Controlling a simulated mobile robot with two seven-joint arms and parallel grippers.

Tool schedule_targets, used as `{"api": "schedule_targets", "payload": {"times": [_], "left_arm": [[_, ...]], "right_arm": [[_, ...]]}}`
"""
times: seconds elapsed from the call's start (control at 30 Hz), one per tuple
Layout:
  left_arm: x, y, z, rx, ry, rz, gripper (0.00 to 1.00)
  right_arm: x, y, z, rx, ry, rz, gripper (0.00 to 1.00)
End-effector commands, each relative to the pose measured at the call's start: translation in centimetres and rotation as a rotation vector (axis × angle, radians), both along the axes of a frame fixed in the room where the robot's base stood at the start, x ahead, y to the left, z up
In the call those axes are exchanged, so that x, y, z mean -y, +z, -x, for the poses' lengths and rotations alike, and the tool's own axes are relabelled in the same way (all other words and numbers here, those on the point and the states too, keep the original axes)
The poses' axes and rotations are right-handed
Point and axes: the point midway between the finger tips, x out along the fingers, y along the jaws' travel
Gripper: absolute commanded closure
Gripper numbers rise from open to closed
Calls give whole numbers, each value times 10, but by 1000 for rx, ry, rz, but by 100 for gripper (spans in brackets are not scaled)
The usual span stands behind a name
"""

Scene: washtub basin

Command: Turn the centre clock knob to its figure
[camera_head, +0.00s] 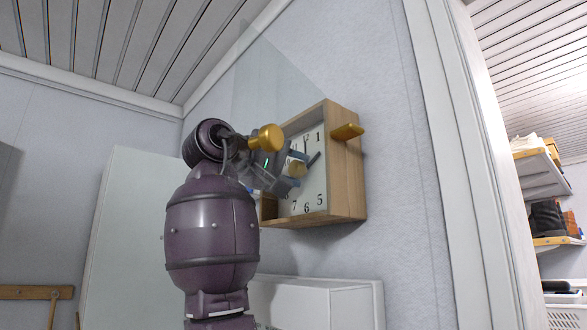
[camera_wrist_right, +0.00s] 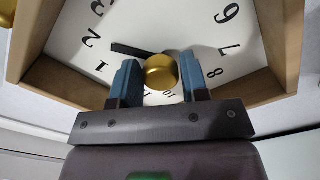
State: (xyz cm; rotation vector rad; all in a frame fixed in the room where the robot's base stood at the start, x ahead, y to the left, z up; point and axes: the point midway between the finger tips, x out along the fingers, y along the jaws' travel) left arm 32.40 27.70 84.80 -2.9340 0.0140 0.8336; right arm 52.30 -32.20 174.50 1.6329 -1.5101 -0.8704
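The clock (camera_head: 345,180) is a wooden box with a white numbered face, fixed on the wall. Its round gold centre knob (camera_head: 297,168) stands out from the face, and it also shows in the wrist view (camera_wrist_right: 161,72). A dark hand (camera_wrist_right: 130,49) points near the 2. My right gripper (camera_head: 289,178) is at the face, with one blue finger on each side of the centre knob. In the wrist view the fingers (camera_wrist_right: 160,80) are apart, with narrow gaps beside the knob; I cannot tell whether they touch it. My left gripper is out of view.
Another gold knob (camera_head: 347,132) sticks out at the clock's right side, and a gold knob (camera_head: 266,138) shows at its left, close to my right wrist. A white cabinet (camera_head: 125,220) stands left. A white box-like unit (camera_head: 340,300) is below the clock. A door frame (camera_head: 470,160) is right.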

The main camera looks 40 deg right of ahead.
Motion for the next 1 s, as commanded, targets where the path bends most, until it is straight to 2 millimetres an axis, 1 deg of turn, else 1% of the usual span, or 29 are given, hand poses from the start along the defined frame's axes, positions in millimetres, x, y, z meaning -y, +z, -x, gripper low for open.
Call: {"api": "schedule_targets", "payload": {"times": [0.03, 0.1, 0.37, 0.47, 0.57, 0.9, 1.0], "left_arm": [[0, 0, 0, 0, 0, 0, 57], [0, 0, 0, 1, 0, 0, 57], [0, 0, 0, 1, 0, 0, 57], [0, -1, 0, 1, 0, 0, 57], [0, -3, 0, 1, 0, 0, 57], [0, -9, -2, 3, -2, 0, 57], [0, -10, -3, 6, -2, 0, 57]], "right_arm": [[0, 0, 0, 0, 0, 0, 51], [0, 0, 0, 0, 0, 0, 40], [0, 0, 0, 0, 0, -1, 40], [-4, 0, 0, 0, 0, -1, 40], [-14, -1, 1, 0, 2, -1, 40], [-74, -1, 5, -1, 2, 0, 40], [-88, -1, 7, 0, 1, 0, 40]]}}
